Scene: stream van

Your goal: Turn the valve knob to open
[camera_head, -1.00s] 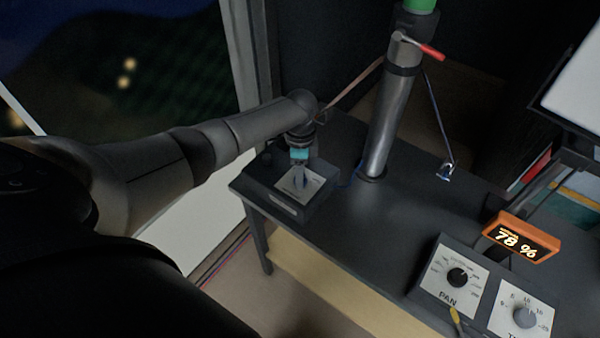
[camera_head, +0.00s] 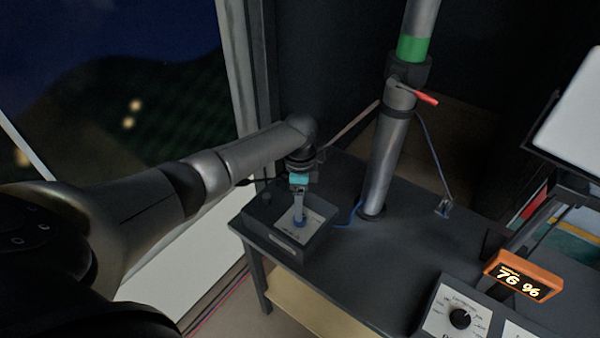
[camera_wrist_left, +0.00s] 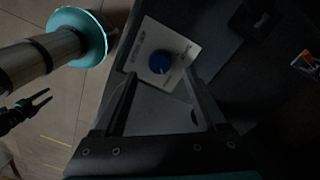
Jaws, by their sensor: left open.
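The blue round valve knob (camera_head: 299,222) sits on a pale plate (camera_head: 316,232) on top of a dark box (camera_head: 288,246) at the table's left end. In the left wrist view the knob (camera_wrist_left: 160,62) shows just beyond the two fingertips. My left gripper (camera_head: 299,208) comes down over the knob from above. Its fingers (camera_wrist_left: 160,77) are apart with the knob lined up between their tips; I cannot tell whether they touch it. Fingers partly hide the knob in the head view. A small dark two-pronged gripper (camera_wrist_left: 28,107), apparently my right one, shows at the left wrist view's edge, prongs apart.
A metal pipe (camera_head: 385,160) with a red lever (camera_head: 415,94) and green band (camera_head: 413,48) stands behind the box. An orange display (camera_head: 523,276) reads 76 %. A dial panel (camera_head: 447,310) is at front right. The table's middle (camera_head: 370,258) is clear.

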